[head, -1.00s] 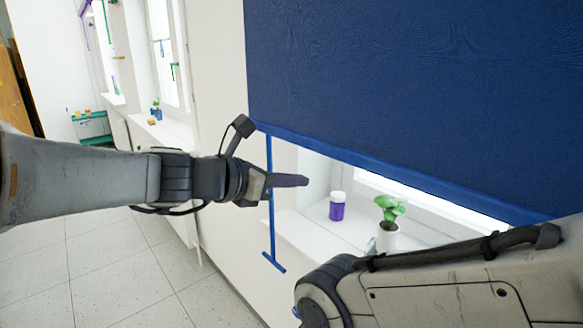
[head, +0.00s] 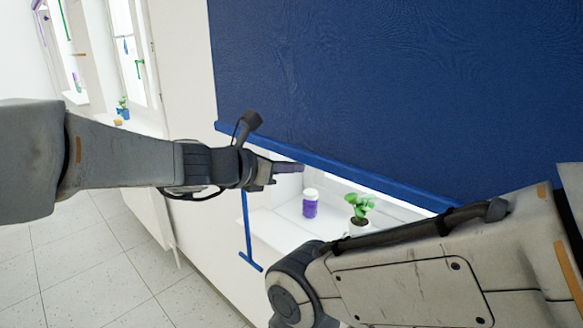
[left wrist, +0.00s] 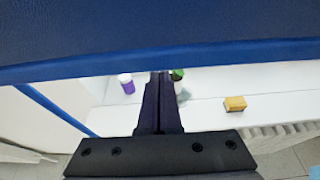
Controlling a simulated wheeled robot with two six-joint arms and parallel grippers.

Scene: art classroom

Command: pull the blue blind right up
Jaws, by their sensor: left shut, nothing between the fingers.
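The blue blind (head: 400,80) hangs over the upper part of the window in the head view, with an open gap below its bottom bar (head: 350,172). A thin blue pull rod with a T-shaped end (head: 249,235) hangs near its left end; its upper part is hidden behind my left gripper. My left gripper (head: 300,167) is shut and empty, its tips by the bottom bar, right of the rod. In the left wrist view the shut fingers (left wrist: 161,78) point at the gap, and the bar (left wrist: 200,58) crosses just beyond them; contact cannot be told. My right gripper is out of view.
On the white sill stand a purple jar with a white lid (head: 310,204) and a potted plant (head: 361,208). A yellow block (left wrist: 235,103) lies on the sill too. My right arm covers the lower right. Tiled floor (head: 80,270) is clear at left.

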